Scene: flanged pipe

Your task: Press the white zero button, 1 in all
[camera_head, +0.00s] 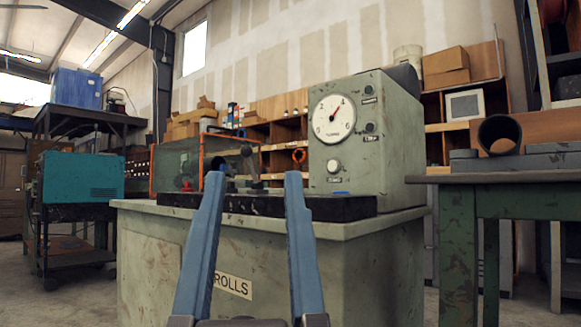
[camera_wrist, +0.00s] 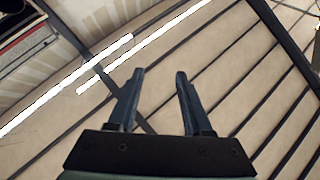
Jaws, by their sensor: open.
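A grey-green machine box (camera_head: 385,150) stands on a bench, with a round white dial gauge (camera_head: 334,118) on its face. A round white button (camera_head: 333,166) sits below the dial, above a small label too blurred to read surely. My gripper (camera_head: 254,177) is open and empty in the head view. Its two blue fingers point up in front of the bench, left of the button and apart from it. In the wrist view my gripper (camera_wrist: 160,73) is also open, with nothing between the fingers. The button does not show there.
Two dark knobs, an upper (camera_head: 369,89) and a lower (camera_head: 370,127), are right of the dial. A black slab (camera_head: 270,205) lies along the bench front below the button. A green table (camera_head: 500,179) stands at right. The wrist view shows ceiling and lights.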

